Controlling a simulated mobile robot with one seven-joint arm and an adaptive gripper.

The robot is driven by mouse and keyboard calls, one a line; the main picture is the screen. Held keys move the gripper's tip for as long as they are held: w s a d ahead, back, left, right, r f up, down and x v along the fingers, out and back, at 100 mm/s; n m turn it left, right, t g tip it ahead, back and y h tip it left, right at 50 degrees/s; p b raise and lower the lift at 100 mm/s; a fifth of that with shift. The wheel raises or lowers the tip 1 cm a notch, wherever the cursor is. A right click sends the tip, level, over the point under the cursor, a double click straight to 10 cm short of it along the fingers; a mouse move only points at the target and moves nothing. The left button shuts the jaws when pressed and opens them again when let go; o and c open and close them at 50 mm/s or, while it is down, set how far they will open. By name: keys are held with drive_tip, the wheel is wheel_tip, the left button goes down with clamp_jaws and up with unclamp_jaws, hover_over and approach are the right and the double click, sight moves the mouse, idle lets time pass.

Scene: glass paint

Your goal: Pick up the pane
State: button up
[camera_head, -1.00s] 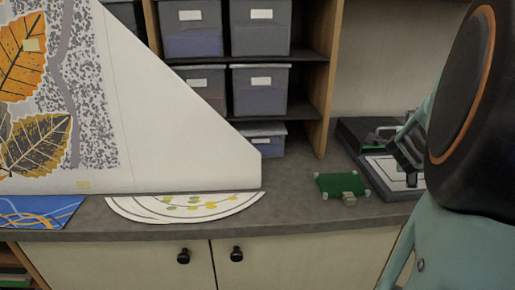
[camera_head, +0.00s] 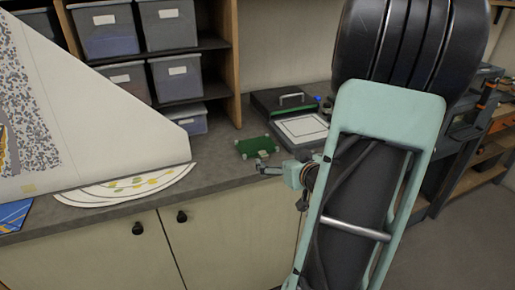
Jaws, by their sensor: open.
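A green rectangular panel with pale corner pieces (camera_head: 252,146) lies on the grey counter, and a small tan block sits at its front edge. A pale flat panel with a dark outline (camera_head: 303,127) lies in a black-framed flat unit to its right. I cannot tell for certain which of these is the pane. My gripper (camera_head: 266,168) is open, low over the counter just in front of the green panel. It is small in the picture, and I cannot tell whether it touches anything. I see nothing held in it.
A large white board (camera_head: 90,120) and white fan-shaped sheets (camera_head: 75,198) are on the counter at left. Shelves with grey bins (camera_head: 175,78) stand behind. A handle (camera_head: 291,99) is at the unit's back. My arm hides much of the right side.

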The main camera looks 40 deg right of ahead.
sight(264, 154)
drive_tip(key=shift+n+y, duration=0.4)
drive_tip(key=shift+y, duration=0.1)
drive_tip(key=x, duration=0.3)
drive_tip(key=a+x, duration=0.1)
drive_tip(key=x, duration=0.6)
drive_tip(key=shift+w+a+f, duration=0.2)
drive_tip(key=shift+w, duration=0.1)
clamp_jaws()
